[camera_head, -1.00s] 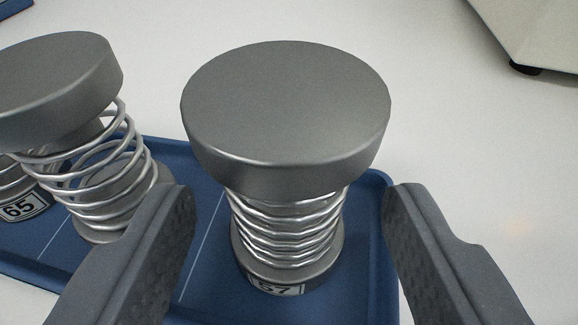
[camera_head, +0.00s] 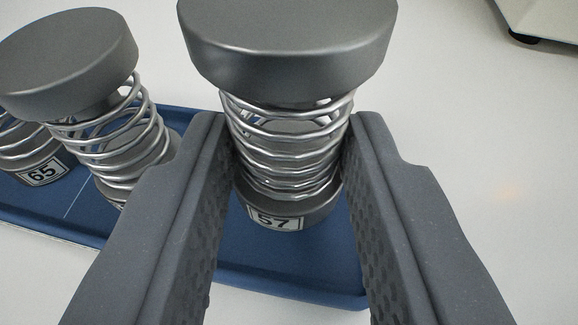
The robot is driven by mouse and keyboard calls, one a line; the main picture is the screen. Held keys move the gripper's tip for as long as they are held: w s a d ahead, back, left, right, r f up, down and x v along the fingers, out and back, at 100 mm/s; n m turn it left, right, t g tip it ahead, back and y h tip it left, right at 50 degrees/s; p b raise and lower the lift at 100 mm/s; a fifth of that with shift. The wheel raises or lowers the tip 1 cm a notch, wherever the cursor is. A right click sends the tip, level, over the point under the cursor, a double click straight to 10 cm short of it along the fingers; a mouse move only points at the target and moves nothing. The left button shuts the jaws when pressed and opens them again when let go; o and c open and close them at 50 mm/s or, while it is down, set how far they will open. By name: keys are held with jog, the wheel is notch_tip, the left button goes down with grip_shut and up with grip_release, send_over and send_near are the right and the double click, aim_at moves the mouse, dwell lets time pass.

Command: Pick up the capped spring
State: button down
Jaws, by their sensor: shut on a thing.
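The capped spring (camera_head: 290,155) stands upright in the middle of the view, with a wide grey disc cap on top, silver coils below and a grey base labelled 57. My gripper (camera_head: 288,135) has one finger on each side of the coils, below the cap, and is shut on the spring. The base stands over the right end of a blue tray (camera_head: 285,285); I cannot tell whether it touches the tray. The top of the cap is cut off by the picture's edge.
A pale machine (camera_head: 545,15) stands at the back right. The white table is clear on the right.

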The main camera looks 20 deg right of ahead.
notch_tip(320, 180, up, 2)
jog(key=shift+r+p, duration=0.2)
jog(key=shift+p, duration=0.2)
jog(key=s+a, duration=0.4)
jog(key=s, duration=0.9)
jog(key=shift+s+r+p, duration=0.15)
jog(key=shift+r+p, duration=0.15)
jog(key=shift+p, duration=0.15)
jog(key=shift+s+a, duration=0.1)
jog(key=shift+a, duration=0.05)
jog(key=shift+s+a+r+b, duration=0.15)
jog(key=shift+s+b, duration=0.75)
jog(key=shift+b, duration=0.75)
